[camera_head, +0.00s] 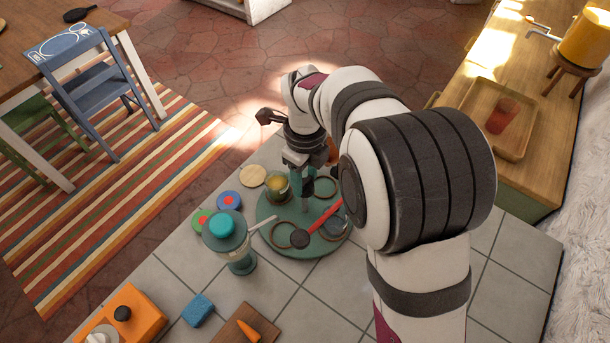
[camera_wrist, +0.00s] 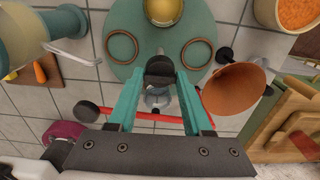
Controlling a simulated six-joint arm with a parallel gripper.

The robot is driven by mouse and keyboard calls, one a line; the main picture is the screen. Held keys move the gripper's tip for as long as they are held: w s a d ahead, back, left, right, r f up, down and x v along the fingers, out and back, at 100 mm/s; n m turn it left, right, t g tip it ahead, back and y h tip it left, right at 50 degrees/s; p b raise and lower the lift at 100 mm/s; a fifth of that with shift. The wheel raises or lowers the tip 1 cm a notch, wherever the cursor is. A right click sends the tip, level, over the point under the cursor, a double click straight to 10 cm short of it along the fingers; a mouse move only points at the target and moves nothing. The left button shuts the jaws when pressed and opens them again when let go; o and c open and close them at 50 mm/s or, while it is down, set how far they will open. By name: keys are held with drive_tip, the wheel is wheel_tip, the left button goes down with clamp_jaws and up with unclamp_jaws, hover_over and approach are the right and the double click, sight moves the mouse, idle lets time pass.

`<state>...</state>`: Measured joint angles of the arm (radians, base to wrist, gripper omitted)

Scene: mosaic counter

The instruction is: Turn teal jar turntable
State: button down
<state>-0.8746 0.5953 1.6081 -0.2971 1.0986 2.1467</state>
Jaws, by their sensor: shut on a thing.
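The teal turntable (camera_head: 262,212) is a round disc on the tiled counter; it also shows in the wrist view (camera_wrist: 112,70). Brown rings (camera_head: 282,235) and a glass jar with yellow contents (camera_head: 277,186) are on it. In the wrist view the jar is at the top (camera_wrist: 163,10). My gripper (camera_head: 304,200) reaches down over the disc. Its teal fingers (camera_wrist: 160,74) are shut on a dark knob (camera_wrist: 159,68), above the disc in the wrist view. My arm hides the disc's right side in the head view, and the knob's base is hidden.
A red-handled tool (camera_head: 325,215) with a black end lies across the disc's edge. A teal-lidded canister (camera_head: 230,245) stands close at left. A copper cone-shaped vessel (camera_wrist: 235,90) is right of the fingers. A blue sponge (camera_head: 197,310) lies nearer on the tiles.

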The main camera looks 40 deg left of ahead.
idle(0.3)
drive_tip(key=shift+c, duration=1.6)
unclamp_jaws()
wheel_tip(320, 180, up, 16)
drive_tip(key=s+d+n, duration=0.2)
drive_tip(key=d+n, duration=0.2)
drive_tip(key=d, duration=0.7)
drive_tip(key=s+d+n, duration=0.3)
drive_tip(key=d, duration=0.9)
drive_tip(key=s+d+f+n+y, duration=0.1)
drive_tip(key=s+d+f+n, duration=0.4)
drive_tip(key=s, duration=0.5)
drive_tip(key=shift+d+f+y, duration=0.4)
drive_tip(key=shift+d+f, duration=0.45)
drive_tip(key=shift+d, duration=0.2)
